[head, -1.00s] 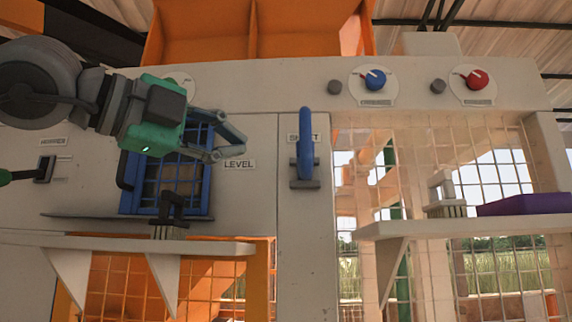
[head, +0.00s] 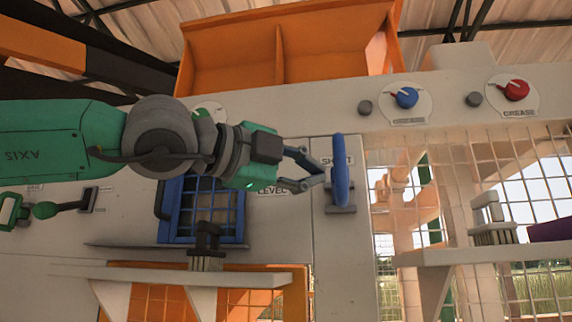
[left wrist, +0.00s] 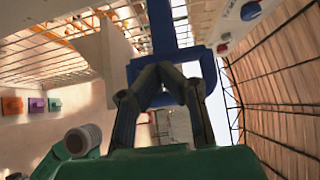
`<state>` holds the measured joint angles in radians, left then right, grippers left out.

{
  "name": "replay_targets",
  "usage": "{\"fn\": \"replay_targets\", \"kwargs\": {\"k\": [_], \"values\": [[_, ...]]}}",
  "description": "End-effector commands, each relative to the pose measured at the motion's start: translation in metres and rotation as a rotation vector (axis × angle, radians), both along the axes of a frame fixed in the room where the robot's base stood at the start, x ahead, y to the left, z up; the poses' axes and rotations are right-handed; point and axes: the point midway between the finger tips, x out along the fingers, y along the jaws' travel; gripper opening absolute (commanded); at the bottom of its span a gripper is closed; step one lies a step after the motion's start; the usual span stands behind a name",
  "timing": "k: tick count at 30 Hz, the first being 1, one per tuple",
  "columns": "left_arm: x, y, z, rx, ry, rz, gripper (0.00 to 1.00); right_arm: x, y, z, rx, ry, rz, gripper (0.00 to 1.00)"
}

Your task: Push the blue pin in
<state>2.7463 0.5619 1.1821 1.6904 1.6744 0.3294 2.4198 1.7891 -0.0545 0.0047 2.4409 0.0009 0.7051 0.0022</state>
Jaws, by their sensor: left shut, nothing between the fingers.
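A long blue upright bar (head: 341,170) stands in a grey bracket (head: 341,209) on the white panel, under a partly covered label. It is the only pin-like blue thing in view, but I cannot tell if it is the blue pin. My left gripper (head: 325,176) comes in from the left with its fingertips together, just beside the bar's middle. In the left wrist view the two fingers (left wrist: 165,80) meet in front of a blue bar (left wrist: 161,25) with a wider blue part. I cannot tell whether they touch it. My right gripper is not in view.
A blue mesh hatch (head: 203,208) is below my left gripper. A white shelf (head: 180,278) juts out under it. Blue (head: 406,97) and red (head: 517,90) knobs sit at the upper right. Another shelf (head: 450,256) carries a purple thing (head: 551,229).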

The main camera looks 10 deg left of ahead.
Motion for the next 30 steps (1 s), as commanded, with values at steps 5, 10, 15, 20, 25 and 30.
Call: {"fn": "replay_targets", "kwargs": {"k": [5, 10, 15, 20, 25, 30], "values": [[0.012, -0.012, 0.000, 0.000, 0.000, 0.000, 0.00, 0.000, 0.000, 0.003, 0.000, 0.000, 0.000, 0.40], [0.015, -0.014, 0.000, -0.001, -0.001, 0.000, 0.00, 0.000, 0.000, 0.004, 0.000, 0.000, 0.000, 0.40], [0.015, -0.014, 0.000, -0.001, -0.001, 0.000, 0.00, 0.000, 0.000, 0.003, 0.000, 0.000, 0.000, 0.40], [0.022, -0.014, 0.001, -0.001, 0.001, 0.001, 0.00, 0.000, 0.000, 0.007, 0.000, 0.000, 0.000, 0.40], [0.059, -0.014, 0.003, -0.002, 0.006, 0.001, 0.00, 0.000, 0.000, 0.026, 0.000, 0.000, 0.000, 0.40], [0.098, -0.015, 0.004, -0.001, 0.006, 0.002, 0.00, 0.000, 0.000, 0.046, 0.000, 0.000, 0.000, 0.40]]}}
